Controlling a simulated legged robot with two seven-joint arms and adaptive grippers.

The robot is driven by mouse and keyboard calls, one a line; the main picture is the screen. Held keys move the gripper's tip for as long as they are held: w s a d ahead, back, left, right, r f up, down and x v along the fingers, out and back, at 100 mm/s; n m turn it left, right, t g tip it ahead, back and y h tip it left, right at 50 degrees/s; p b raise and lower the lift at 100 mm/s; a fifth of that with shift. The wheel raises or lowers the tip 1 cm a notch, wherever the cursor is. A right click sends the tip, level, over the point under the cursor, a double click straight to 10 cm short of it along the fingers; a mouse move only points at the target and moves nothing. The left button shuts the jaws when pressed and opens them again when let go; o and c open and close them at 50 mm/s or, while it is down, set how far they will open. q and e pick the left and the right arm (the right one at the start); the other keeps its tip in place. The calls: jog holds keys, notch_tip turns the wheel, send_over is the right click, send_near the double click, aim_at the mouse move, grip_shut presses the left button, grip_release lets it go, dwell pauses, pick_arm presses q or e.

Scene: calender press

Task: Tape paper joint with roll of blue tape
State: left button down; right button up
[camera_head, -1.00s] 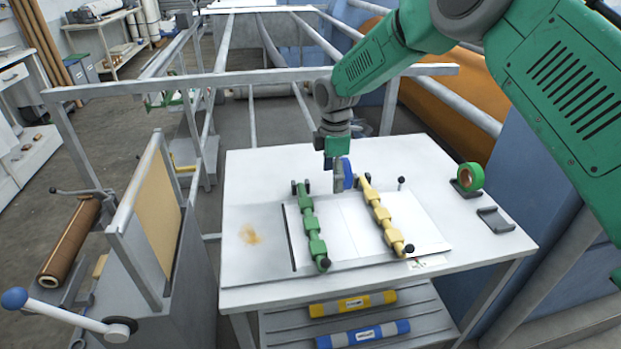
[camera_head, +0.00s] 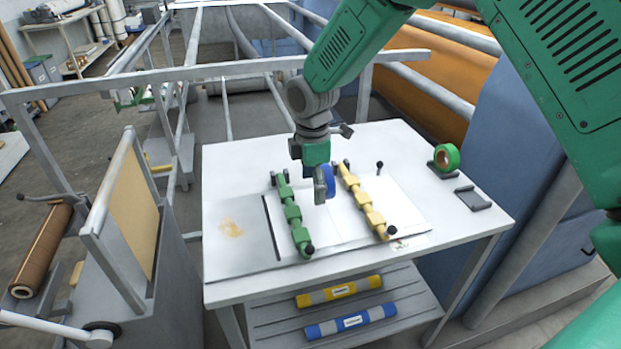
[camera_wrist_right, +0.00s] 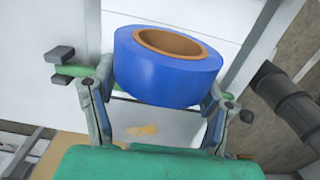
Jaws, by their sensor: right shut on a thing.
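The roll of blue tape (camera_head: 328,180) is held upright in my right gripper (camera_head: 324,184), above the table between two clamp bars. In the right wrist view the blue roll (camera_wrist_right: 168,70) with its brown core sits between the two fingers of my right gripper (camera_wrist_right: 162,95). White paper (camera_head: 325,222) lies on the table with a faint joint line, which the gripper partly hides. A green segmented bar (camera_head: 292,212) lies along the left of the joint, and a yellow segmented bar (camera_head: 364,202) along the right. My left gripper is not in view.
A green tape roll (camera_head: 447,157) stands on a holder at the table's right, beside an empty grey holder (camera_head: 473,198). A black-knobbed pin (camera_head: 379,170) stands behind the yellow bar. Yellow (camera_head: 340,291) and blue (camera_head: 350,321) rolls lie on the lower shelf.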

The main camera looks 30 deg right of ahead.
jog(key=shift+s+a, duration=0.1)
jog(key=shift+s, duration=0.4)
jog(key=shift+s+f+b, duration=0.1)
jog(key=shift+s+b, duration=0.2)
jog(key=shift+s, duration=0.1)
jog(key=shift+s+d+f+b, duration=0.15)
jog(key=shift+s+d+f, duration=0.2)
jog(key=shift+f, duration=0.3)
jog(key=shift+s+d+f+b, duration=0.15)
jog(key=shift+d+f, duration=0.25)
jog(key=shift+f, duration=0.2)
jog(key=shift+w+a+f, duration=0.1)
jog(key=shift+a+f, duration=0.15)
jog(key=shift+f, duration=0.15)
jog(key=shift+a, duration=0.5)
jog(key=shift+d+f, duration=0.15)
jog(key=shift+d, duration=0.5)
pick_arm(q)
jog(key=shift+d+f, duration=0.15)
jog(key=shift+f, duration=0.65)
pick_arm(e)
jog(key=shift+a+f, duration=0.15)
jog(key=shift+a, duration=0.4)
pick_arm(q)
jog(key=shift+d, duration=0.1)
pick_arm(e)
jog(key=shift+d, duration=0.1)
